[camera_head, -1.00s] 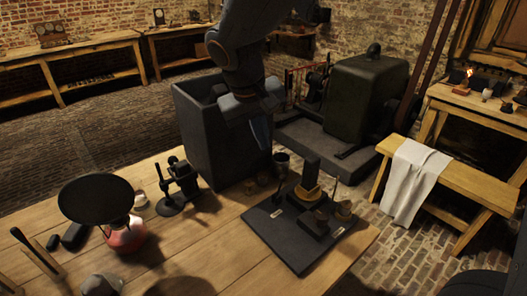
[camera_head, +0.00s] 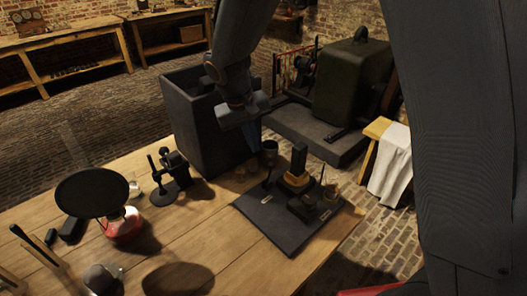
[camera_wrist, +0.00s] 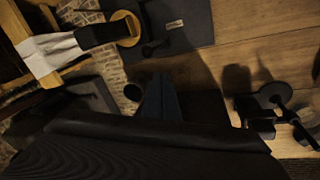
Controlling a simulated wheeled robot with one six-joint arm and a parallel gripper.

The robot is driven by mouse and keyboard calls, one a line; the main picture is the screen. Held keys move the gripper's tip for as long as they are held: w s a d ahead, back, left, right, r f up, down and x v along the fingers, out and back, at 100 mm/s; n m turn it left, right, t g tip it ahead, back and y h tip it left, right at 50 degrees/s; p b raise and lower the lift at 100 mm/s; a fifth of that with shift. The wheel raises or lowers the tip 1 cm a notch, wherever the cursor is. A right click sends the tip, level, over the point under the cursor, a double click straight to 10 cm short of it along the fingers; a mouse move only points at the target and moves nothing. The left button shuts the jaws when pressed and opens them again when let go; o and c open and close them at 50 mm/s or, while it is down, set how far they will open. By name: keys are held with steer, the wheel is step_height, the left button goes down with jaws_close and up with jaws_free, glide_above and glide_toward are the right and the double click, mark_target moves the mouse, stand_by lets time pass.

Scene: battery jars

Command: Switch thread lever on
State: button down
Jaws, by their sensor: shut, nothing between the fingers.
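A dark board (camera_head: 290,240) lies at the right end of the wooden table. It carries an upright dark block with a yellowish coil (camera_head: 297,181), two thin levers and small pale labels. One lever (camera_head: 267,181) stands at the left near a label (camera_head: 267,199); the other (camera_head: 321,174) stands at the right. The label text is too small to read, so I cannot tell which is the thread lever. My gripper (camera_head: 254,140) is shut and empty, above and behind the board's left side. In the wrist view my fingers (camera_wrist: 161,88) point towards the board (camera_wrist: 190,14), apart from it.
A dark cup (camera_head: 270,152) stands near the board. A black stand (camera_head: 170,175) and a red-based lamp with a black disc (camera_head: 92,193) are at left.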

mark_target(270, 173)
steer(key=shift+s+d+f+p, duration=0.2)
steer(key=shift+d+f+p, duration=0.2)
steer(key=shift+d+f, duration=0.5)
steer(key=shift+s+d+f+p, duration=0.15)
steer(key=shift+d+f+p, duration=0.2)
steer(key=shift+d+f, duration=0.55)
steer(key=shift+a+f, duration=0.15)
steer(key=shift+a, duration=0.05)
steer(key=shift+d, duration=0.1)
steer(key=shift+w+d+f+b, duration=0.35)
steer(key=shift+d+f+b, duration=0.1)
steer(key=shift+d, duration=0.25)
steer(key=shift+r, duration=0.1)
steer(key=shift+s, duration=0.1)
steer(key=shift+s+a, duration=0.1)
steer(key=shift+s, duration=0.05)
